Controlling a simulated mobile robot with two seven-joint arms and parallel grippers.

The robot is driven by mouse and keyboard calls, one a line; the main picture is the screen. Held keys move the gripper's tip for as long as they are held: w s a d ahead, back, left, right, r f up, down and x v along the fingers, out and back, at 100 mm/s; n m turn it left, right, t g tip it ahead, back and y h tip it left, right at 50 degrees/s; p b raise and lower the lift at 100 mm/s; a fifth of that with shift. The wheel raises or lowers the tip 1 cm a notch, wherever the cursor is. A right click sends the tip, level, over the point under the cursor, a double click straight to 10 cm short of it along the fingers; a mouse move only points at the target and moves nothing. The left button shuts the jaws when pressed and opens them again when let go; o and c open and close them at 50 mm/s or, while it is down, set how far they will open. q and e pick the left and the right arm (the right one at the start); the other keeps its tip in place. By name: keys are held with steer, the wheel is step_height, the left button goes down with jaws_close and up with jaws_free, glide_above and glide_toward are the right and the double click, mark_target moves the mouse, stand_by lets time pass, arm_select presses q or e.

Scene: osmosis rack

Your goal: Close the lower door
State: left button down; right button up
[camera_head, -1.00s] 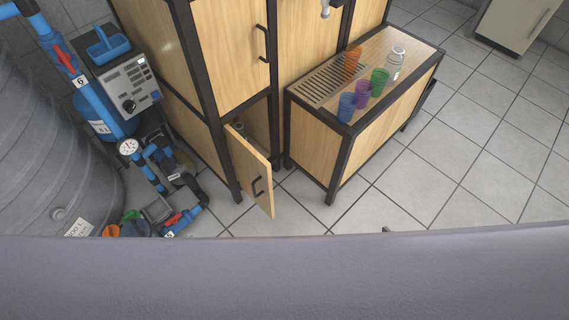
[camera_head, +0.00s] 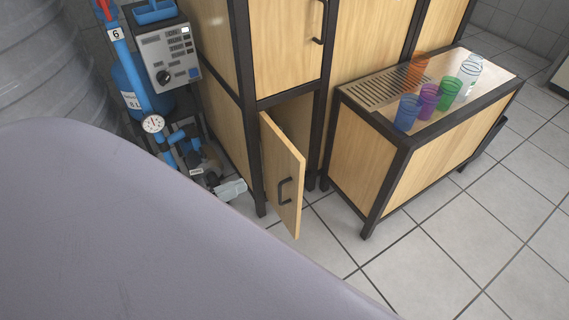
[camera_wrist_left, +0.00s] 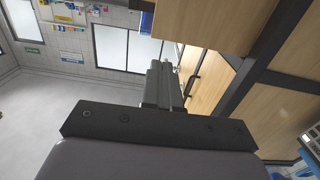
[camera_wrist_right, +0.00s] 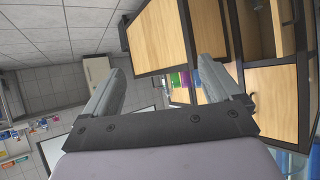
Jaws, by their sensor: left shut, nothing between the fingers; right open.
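The lower door (camera_head: 283,175) is a light wood panel with a black handle (camera_head: 284,190). In the head view it stands ajar, swung out from the dark-framed cabinet, with a dark gap behind it. My right gripper (camera_wrist_right: 158,78) is open and empty in the right wrist view. It is not visible in the head view.
A low wood cabinet (camera_head: 365,170) stands right of the door, with coloured cups (camera_head: 428,98) on top. Left are a control box (camera_head: 168,58), a gauge (camera_head: 153,124) and blue pipes. Tiled floor (camera_head: 440,250) is clear at the right front.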

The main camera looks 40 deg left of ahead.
arm_select(q)
steer(key=b, duration=0.4)
glide_toward(295, 159)
steer(key=x, duration=0.5)
steer(key=shift+w+f, duration=0.1)
steer(key=shift+w, duration=0.2)
steer(key=shift+w+d, duration=0.3)
steer(key=shift+w, duration=0.25)
arm_select(e)
steer(key=shift+w+a+r+t+y, duration=0.1)
steer(key=shift+w+a+t+y, duration=0.15)
steer(key=shift+a, duration=0.4)
steer(key=shift+w+a+r+t+y, duration=0.15)
steer(key=shift+w+a+y, duration=0.15)
steer(key=shift+a, duration=0.35)
steer(key=shift+f+n, duration=0.1)
steer(key=shift+n, duration=0.2)
arm_select(q)
steer(key=shift+w+d, duration=0.1)
